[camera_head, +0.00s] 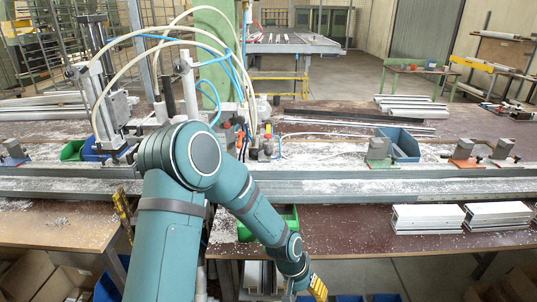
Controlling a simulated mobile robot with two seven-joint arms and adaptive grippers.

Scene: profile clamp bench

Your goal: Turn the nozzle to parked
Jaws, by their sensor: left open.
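The clamp station with its hoses stands on the bench behind my arm. Blue and cream hoses (160,41) arch over it. Small orange and dark fittings (241,138) sit at the lower ends of the hoses; I cannot tell for sure which one is the nozzle, or how it is turned. My left arm crosses the front of the bench, and its gripper (308,290) is at the bottom edge of the view, partly cut off. It is open, low in front of the bench and well away from the fittings. My right gripper is not in view.
A long metal rail (350,186) runs across the bench. Grey clamp blocks (377,150) stand along it. A green bin (290,218) is partly behind my arm. White profiles (428,218) lie at the front right. The brown bench top (340,222) between them is mostly clear.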

